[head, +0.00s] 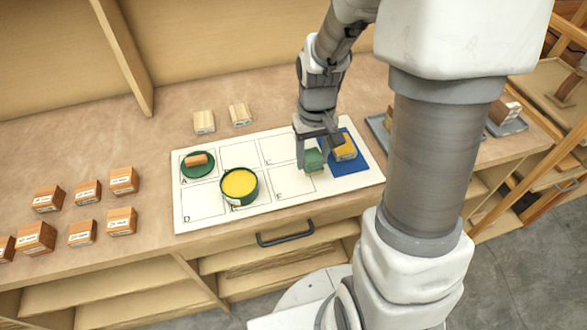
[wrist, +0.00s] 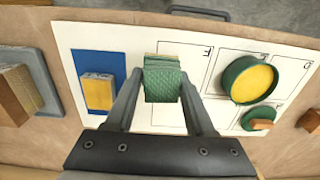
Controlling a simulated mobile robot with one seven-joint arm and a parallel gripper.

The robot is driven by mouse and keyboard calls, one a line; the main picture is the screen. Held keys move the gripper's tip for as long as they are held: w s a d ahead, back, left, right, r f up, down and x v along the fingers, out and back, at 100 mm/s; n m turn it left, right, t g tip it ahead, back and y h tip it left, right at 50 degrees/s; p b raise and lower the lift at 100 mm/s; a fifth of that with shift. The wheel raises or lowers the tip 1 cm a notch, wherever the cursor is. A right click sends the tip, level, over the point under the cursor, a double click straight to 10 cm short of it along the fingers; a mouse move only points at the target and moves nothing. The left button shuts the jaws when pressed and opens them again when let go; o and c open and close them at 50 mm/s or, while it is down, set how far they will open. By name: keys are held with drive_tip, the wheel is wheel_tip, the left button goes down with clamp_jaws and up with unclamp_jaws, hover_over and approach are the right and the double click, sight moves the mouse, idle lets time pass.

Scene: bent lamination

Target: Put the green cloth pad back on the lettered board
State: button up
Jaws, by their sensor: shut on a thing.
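The green cloth pad (head: 314,159) is a small block with a textured green face; it also shows in the wrist view (wrist: 164,86), with a thin yellowish layer along its far edge. My gripper (head: 316,150) is shut on it, one finger on each side; the fingers also show in the wrist view (wrist: 160,92). The pad is over the right part of the white lettered board (head: 218,222), between an outlined cell and the blue square. I cannot tell whether it touches the board.
A blue square (head: 350,167) bears a yellow block (head: 344,148). A green tin with yellow contents (head: 239,184) and a green disc (head: 186,171) with an orange block stand on the board's left half. Two pale blocks (head: 204,122) lie behind; several labelled wooden blocks (head: 122,221) stand left.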

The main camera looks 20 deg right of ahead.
sight(295, 181)
drive_tip(key=a, duration=0.1)
drive_tip(key=w+a+f, duration=0.1)
drive_tip(key=a+f, duration=0.1)
drive_tip(key=shift+w+a+f, duration=0.1)
drive_tip(key=shift+w+a, duration=0.1)
drive_tip(key=shift+w, duration=0.15)
drive_tip(key=shift+f, duration=2.05)
drive_tip(key=shift+f+b, duration=0.25)
drive_tip(key=shift+b, duration=0.1)
drive_tip(key=o, duration=1.2)
drive_tip(key=shift+r, duration=0.1)
